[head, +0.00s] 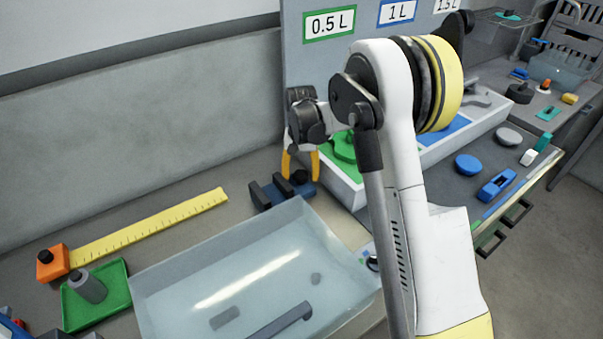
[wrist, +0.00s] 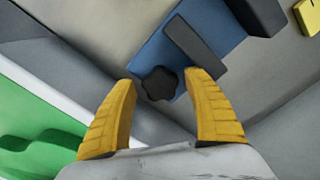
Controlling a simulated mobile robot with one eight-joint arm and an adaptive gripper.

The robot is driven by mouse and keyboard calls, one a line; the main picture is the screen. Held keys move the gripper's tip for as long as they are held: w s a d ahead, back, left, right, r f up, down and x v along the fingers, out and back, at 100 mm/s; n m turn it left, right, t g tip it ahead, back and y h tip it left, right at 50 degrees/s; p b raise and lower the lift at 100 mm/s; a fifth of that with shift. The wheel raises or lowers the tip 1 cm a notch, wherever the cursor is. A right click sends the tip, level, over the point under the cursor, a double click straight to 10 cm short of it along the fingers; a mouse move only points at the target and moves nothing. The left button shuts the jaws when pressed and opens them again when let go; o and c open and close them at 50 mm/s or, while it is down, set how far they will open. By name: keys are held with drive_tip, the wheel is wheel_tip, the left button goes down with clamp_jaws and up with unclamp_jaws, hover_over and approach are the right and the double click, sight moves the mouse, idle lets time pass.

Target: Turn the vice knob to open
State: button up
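A small vice with a blue base (head: 280,190) stands on the bench behind the clear tub; its two dark jaws (head: 261,195) are apart. The jaws also show in the wrist view (wrist: 195,47), with blue base between them. The dark lobed vice knob (wrist: 159,83) is at the end of the base; in the head view the knob (head: 299,177) is partly hidden. My gripper (head: 300,168) points down over it with yellow fingers spread. In the wrist view the knob appears between the fingertips, with a gap on each side. I cannot tell whether the tips reach down around it.
A clear tub (head: 160,300) stands in front of the vice. A white tray (head: 345,190) with green and blue sections is to the right, close to my gripper. A yellow ruler (head: 150,230) lies to the left. A grey wall is behind.

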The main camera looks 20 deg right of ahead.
sight(300, 174)
drive_tip(key=shift+w, duration=0.15)
drive_tip(key=shift+r, duration=0.2)
wheel_tip(300, 174, up, 12)
drive_tip(key=shift+f, duration=0.15)
idle(0.4)
drive_tip(key=shift+c, duration=0.4)
